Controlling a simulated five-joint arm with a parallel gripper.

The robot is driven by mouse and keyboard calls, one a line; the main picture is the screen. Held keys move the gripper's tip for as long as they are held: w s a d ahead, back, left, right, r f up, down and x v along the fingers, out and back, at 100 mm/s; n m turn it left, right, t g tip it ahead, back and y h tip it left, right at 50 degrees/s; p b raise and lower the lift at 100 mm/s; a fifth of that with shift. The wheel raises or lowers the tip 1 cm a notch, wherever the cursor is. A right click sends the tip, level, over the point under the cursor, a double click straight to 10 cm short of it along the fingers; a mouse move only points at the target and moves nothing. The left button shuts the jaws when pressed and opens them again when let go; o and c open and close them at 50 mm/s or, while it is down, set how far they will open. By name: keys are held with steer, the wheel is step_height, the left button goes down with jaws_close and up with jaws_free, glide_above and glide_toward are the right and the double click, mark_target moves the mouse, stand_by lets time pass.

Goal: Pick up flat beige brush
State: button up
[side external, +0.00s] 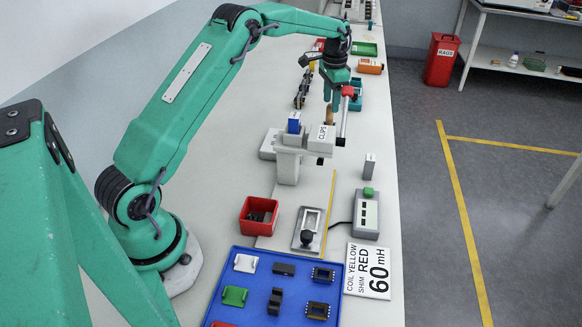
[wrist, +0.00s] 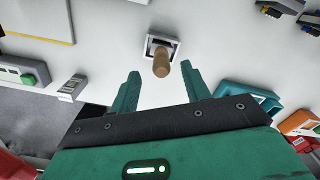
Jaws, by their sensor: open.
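A tan, rounded handle (wrist: 161,66) stands up from a square, white-rimmed holder (wrist: 152,42) in the wrist view. It looks like the beige brush's handle; no bristles show. In the side external view a tan piece (side external: 329,116) shows just below my fingers, behind the CLIPS box (side external: 321,139). My gripper (wrist: 160,74) is open and empty, with one finger on each side of the handle in the picture. I cannot tell how far the fingertips are from it in depth. In the side external view my gripper (side external: 332,101) points down above the bench.
A red-handled tool (side external: 346,92) stands close to the right of my fingers. A blue block (side external: 294,122) sits left of the CLIPS box. Nearer are a red bin (side external: 246,213) and a blue tray (side external: 230,273). An orange box (side external: 370,66) lies farther back.

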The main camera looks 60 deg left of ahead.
mark_target(330, 116)
steer(key=shift+f, duration=3.25)
jaws_close()
steer(key=shift+a+r, duration=0.1)
steer(key=shift+r, duration=4.95)
